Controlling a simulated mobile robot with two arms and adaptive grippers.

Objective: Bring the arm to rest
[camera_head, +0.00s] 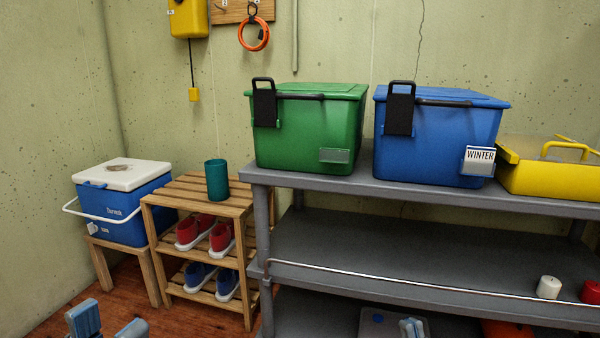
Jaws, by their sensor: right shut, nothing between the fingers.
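My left gripper (108,325) shows only its blue-grey fingertips at the bottom left edge, in front of the wooden floor. Its two fingers stand apart with nothing seen between them, so it is open. My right gripper (412,327) shows only its fingertips at the bottom edge, right of centre, in front of the lower part of the grey shelf unit (400,255). Its fingers are together and empty. The rest of both arms is out of view.
Green (309,130) and blue (437,140) bins and a yellow box (555,180) stand on the top shelf. At left are a wooden shoe rack (198,253) with a teal cup (217,180) and a cooler (122,205) on a stool. The middle shelf is mostly bare.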

